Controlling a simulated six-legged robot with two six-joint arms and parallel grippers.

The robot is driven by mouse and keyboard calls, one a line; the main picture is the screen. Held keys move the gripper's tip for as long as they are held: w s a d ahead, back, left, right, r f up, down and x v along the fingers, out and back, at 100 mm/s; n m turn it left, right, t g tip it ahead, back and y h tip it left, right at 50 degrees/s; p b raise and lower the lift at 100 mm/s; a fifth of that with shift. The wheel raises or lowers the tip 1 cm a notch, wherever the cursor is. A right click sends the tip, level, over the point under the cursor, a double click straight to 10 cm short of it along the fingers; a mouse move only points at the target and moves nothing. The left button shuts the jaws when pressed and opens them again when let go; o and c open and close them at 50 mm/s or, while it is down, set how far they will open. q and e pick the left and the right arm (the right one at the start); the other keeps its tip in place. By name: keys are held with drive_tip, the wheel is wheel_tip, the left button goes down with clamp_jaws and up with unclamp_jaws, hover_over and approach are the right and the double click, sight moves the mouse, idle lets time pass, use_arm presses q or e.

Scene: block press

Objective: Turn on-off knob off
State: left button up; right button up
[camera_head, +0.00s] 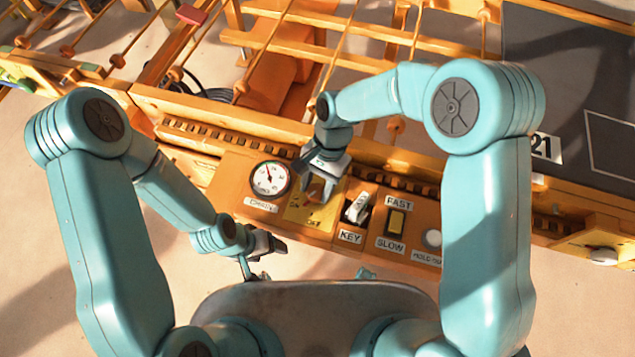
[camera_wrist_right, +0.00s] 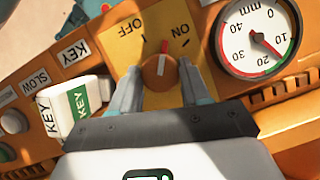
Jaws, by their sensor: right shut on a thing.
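The on-off knob (camera_wrist_right: 158,76) is round and orange with a white line, on a yellow plate (camera_head: 297,214) marked ON and OFF. In the head view the gripper partly hides the knob. My left gripper (camera_head: 262,262) hangs at the panel's near edge, away from the knob; its finger gap is unclear.
A dial gauge (camera_head: 269,179) sits left of the plate. A key switch (camera_head: 357,209), a fast-slow switch (camera_head: 396,223) and a round button (camera_head: 432,238) sit to its right. Orange rails and bars lie behind the panel. The floor at the lower left is clear.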

drive_tip(key=n+h, duration=0.1)
drive_tip(key=n, duration=0.2)
drive_tip(key=shift+a+n, duration=0.15)
drive_tip(key=shift+n, duration=0.15)
drive_tip(key=shift+w+n+h, duration=0.1)
drive_tip(key=shift+n+h, duration=0.8)
drive_tip(key=shift+n, duration=0.9)
drive_tip(key=o, duration=1)
drive_tip(key=v, duration=0.5)
drive_tip(key=p+v, duration=0.1)
drive_tip(key=v, duration=1)
drive_tip(key=shift+w+a+r+p, duration=0.1)
drive_tip(key=shift+w+p, duration=0.25)
drive_tip(key=shift+p, duration=0.05)
